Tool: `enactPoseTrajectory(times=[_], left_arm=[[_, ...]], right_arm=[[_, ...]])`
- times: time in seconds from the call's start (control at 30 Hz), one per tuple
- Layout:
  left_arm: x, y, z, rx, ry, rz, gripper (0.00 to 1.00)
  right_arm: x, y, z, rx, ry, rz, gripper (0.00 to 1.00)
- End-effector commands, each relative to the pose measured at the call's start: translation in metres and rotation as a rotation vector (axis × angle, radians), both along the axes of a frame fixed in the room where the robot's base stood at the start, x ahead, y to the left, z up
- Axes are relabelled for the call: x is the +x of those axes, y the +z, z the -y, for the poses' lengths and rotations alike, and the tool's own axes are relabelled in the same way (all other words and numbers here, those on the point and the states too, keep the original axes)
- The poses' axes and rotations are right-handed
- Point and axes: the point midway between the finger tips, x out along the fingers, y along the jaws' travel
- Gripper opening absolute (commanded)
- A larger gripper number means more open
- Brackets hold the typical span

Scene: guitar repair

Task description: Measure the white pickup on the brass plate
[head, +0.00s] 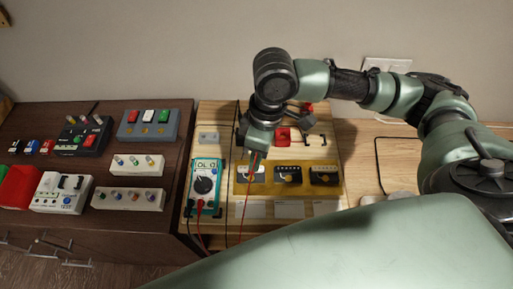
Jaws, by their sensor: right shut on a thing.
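The brass plate (304,188) lies on the light wooden board and bears three small units in a row. My right gripper (254,151) points down over the left part of the plate. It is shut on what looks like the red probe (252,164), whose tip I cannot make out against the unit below. The teal multimeter (204,209) stands left of the plate, and its display (207,165) seems to read OL. My left gripper is not in view.
Red and black leads run from the multimeter over the board's front edge. A red part (284,136) sits behind the plate. The dark cabinet (120,222) at left carries several boxes and devices.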

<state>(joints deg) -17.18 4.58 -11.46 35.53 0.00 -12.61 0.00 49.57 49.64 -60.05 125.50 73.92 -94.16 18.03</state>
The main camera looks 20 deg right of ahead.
Motion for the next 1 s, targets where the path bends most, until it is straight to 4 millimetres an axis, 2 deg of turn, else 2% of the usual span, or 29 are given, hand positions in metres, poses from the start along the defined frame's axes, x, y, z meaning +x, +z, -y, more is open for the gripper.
enactPoseTrajectory(times=[0.2,1.0], left_arm=[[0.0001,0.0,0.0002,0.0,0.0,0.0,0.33],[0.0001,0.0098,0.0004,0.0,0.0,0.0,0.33]], right_arm=[[0.0,-0.0073,0.0003,0.0,0.001,0.0,0.0],[-0.0001,-0.0064,0.0004,-0.001,0.0,-0.001,0.0]])
